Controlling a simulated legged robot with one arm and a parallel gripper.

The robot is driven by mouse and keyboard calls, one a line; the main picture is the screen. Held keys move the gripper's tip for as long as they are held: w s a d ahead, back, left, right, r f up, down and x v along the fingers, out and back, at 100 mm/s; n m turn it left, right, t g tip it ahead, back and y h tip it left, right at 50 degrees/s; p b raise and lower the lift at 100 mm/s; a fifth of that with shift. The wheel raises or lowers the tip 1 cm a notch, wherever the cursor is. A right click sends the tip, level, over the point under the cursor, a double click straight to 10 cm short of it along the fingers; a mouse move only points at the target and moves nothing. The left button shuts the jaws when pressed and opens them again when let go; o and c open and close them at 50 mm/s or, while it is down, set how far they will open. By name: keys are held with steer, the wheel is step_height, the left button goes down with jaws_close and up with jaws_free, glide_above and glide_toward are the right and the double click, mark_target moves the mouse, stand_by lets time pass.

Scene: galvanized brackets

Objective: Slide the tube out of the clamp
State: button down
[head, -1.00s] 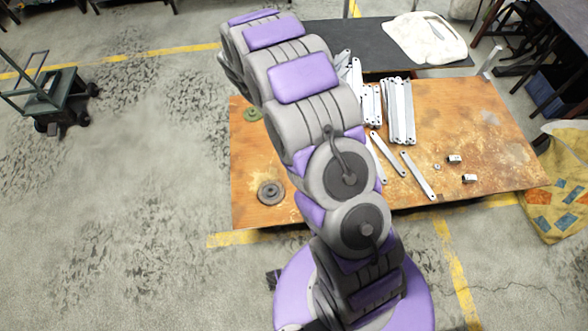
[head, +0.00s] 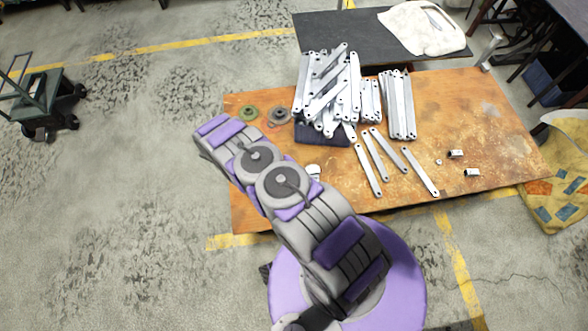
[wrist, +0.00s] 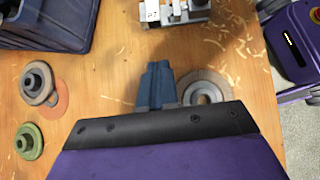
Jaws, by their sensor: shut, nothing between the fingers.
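My gripper (wrist: 158,85) shows in the wrist view with its blue fingers together and nothing between them. It points down over the wooden table, just left of a grey flanged ring (wrist: 205,88). A metal block with a white label (wrist: 172,12), perhaps the clamp, is cut off by the top edge of the wrist view, ahead of the fingers and apart from them. A pale piece beside my arm in the head view (head: 313,171) may be the same block. I cannot make out a tube in it. My arm hides the gripper in the head view.
A dark blue bin (wrist: 50,42) heaped with galvanized brackets (head: 330,80) stands left of the block in the wrist view. Loose flat bars (head: 420,171) and small metal pieces (head: 471,172) lie right.

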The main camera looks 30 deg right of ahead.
mark_target(312, 171)
steer(key=shift+n, duration=0.3)
steer(key=x, duration=0.3)
steer(key=b+x, duration=0.1)
steer(key=x, duration=0.3)
steer(key=a+f+b+x, duration=0.1)
steer(key=x, duration=0.3)
steer(key=shift+w+a+f, duration=0.1)
steer(key=shift+f, duration=0.05)
steer(key=d, duration=0.3)
steer(key=shift+s+f, duration=0.1)
steer(key=shift+s, duration=0.3)
steer(key=shift+s+d, duration=0.1)
steer(key=shift+d, duration=0.55)
steer(key=shift+d, duration=0.1)
steer(key=s+d, duration=0.1)
steer(key=d, duration=0.3)
steer(key=s+d, duration=0.1)
steer(key=d, duration=0.7)
steer(key=shift+s+b, duration=0.35)
steer(key=shift+s, duration=0.05)
steer(key=shift+a, duration=0.1)
